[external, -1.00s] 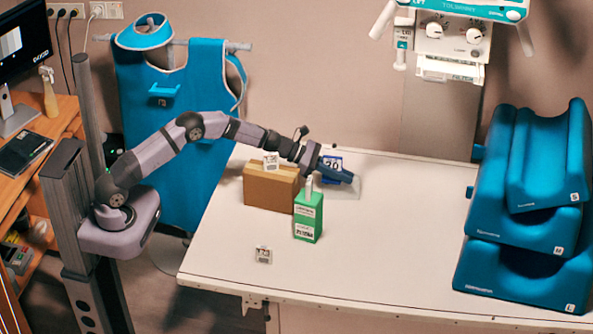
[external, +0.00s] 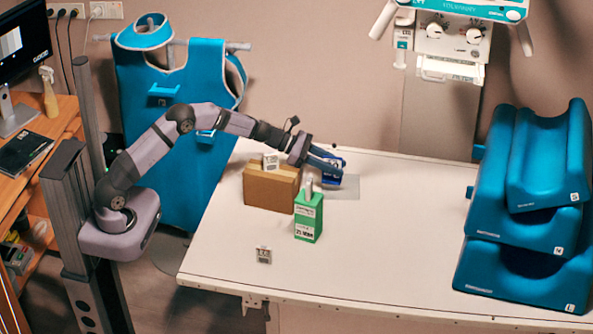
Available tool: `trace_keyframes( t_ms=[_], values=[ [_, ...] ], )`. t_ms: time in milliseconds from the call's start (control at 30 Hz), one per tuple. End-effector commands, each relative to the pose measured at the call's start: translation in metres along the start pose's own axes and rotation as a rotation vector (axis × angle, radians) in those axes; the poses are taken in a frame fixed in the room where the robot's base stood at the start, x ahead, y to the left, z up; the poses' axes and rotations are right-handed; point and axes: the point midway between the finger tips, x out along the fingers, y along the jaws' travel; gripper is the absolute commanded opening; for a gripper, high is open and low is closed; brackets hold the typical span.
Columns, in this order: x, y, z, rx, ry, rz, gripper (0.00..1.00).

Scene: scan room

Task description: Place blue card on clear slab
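The blue card (external: 333,177) stands upright near the back middle of the table. It has white markings, and its upper left part is hidden by my gripper. The clear slab (external: 349,188) is a thin, see-through grey sheet lying flat on the table. The card overlaps the slab's left part in the picture; I cannot tell exactly where its foot rests. My gripper (external: 325,160) is just above and left of the card, pointing down to the right. Its two dark blue fingers look spread apart, with the card at or just beyond their tips.
A brown box (external: 269,190) stands left of the slab with a small white tag (external: 270,162) on top. A green carton (external: 308,219) stands in front. Blue cushions (external: 525,220) are stacked right. The table's (external: 410,225) middle is clear.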

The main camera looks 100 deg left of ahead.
Motion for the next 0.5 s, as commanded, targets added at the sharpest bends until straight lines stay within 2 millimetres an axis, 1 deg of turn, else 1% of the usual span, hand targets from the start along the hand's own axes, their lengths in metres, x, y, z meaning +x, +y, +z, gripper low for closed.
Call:
trace_keyframes(
  t_ms=[33, 200, 333, 500],
  values=[
    [-0.003, 0.0, 0.009, 0.003, -0.002, 0.001, 0.28],
    [-0.013, 0.0, 0.031, 0.002, -0.001, 0.001, 0.28],
    [-0.017, 0.0, 0.042, 0.002, 0.001, 0.0, 0.28],
    [-0.019, 0.0, 0.047, -0.001, 0.001, 0.0, 0.28]
  ],
)
